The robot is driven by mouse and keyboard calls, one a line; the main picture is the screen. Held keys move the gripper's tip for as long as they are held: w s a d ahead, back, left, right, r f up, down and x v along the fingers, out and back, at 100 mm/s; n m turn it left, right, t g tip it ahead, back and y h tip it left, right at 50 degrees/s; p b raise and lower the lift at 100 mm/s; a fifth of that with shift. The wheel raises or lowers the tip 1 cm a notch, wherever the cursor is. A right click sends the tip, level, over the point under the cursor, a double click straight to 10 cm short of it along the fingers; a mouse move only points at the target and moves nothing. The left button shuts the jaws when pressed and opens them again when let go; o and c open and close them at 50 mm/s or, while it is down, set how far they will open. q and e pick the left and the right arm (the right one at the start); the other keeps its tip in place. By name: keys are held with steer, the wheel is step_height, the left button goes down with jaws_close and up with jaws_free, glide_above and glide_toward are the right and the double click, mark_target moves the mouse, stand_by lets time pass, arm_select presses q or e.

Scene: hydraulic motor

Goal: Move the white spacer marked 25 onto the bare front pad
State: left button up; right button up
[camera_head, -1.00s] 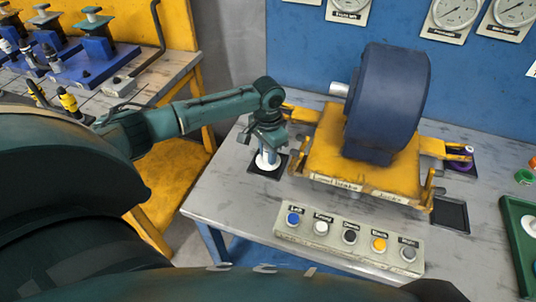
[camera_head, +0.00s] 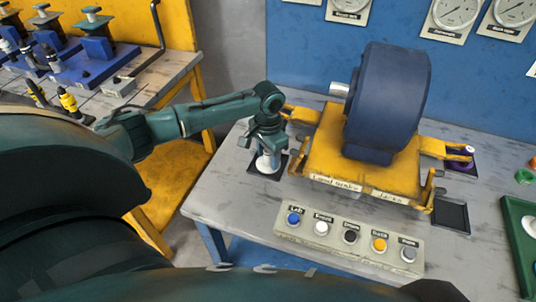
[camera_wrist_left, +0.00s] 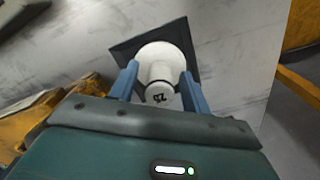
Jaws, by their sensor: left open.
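A white spacer (camera_head: 267,163) with a round base and a narrower neck stands upright on a black pad left of the motor. A bare black pad (camera_head: 451,214) lies at the front right of the motor's yellow base. My right gripper is out of view.
The dark blue motor (camera_head: 388,100) on its yellow base (camera_head: 345,178) stands between the two pads. A button panel (camera_head: 348,243) lies in front. A purple-topped piece (camera_head: 462,158) is behind the bare pad, and a green tray (camera_head: 518,240) is at the right.

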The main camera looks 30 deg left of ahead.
arm_select(q)
step_height(320, 180, up, 12)
steer(key=p, duration=0.1)
stand_by(0.8)
